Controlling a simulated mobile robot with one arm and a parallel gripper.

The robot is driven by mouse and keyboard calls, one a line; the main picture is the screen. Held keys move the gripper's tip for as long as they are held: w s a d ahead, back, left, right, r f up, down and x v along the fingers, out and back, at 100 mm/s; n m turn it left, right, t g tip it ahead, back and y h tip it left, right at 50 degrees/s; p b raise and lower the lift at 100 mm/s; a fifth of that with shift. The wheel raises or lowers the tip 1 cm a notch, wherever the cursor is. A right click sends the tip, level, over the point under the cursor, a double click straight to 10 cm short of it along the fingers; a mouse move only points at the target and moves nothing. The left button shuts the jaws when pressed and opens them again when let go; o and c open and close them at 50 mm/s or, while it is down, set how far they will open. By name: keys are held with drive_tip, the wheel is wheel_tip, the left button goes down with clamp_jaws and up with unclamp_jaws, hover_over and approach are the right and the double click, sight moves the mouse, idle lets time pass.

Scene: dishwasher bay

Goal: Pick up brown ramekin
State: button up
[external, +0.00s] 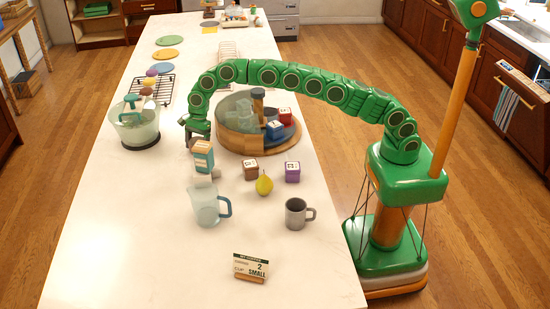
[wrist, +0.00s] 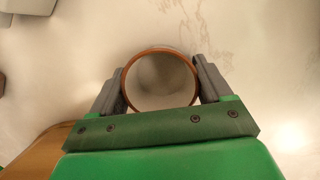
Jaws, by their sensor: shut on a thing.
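The brown ramekin (wrist: 160,80) shows in the wrist view as a round cup seen from above, with a brown rim and a pale inside. It looks empty. My gripper (wrist: 158,66) has one grey finger on each side of it and is shut on it. In the external view my gripper (external: 197,132) points down over the white counter, left of the round wooden tray. I cannot make out the ramekin there. How high it is above the counter is not clear.
A teal and brown carton (external: 203,155) is close in front of my gripper. The round wooden tray (external: 237,143) is to its right, a glass bowl (external: 135,130) to its left. A pitcher (external: 204,208), pear (external: 264,185) and grey mug (external: 296,214) stand nearer. The counter's left front is clear.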

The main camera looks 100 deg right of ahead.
wheel_tip(320, 180, up, 10)
idle(0.8)
